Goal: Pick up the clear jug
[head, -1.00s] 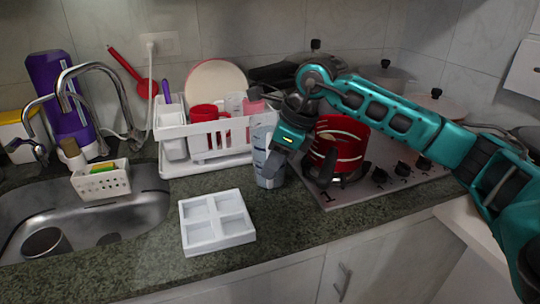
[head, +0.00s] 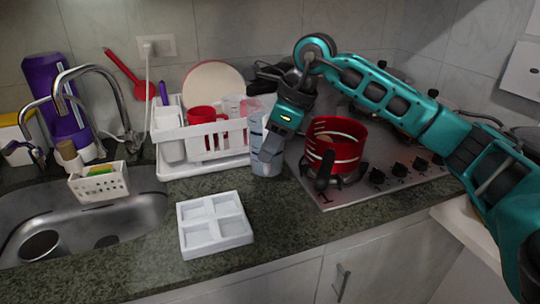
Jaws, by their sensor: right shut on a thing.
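The clear jug (head: 257,140) is a tall, see-through vessel standing upright at the right end of the white dish rack. My right gripper (head: 270,155) reaches down from the right arm onto the jug's right side. It is shut on the jug, though the arm hides part of the contact. The jug's base appears at counter level; I cannot tell whether it is lifted. My left gripper is not in view.
A red pot (head: 338,148) stands on the hob (head: 395,180) just right of the gripper. The white dish rack (head: 203,160) with a red mug (head: 206,115) is close on the left. A white four-compartment tray (head: 214,225) lies in front, with bare counter around it.

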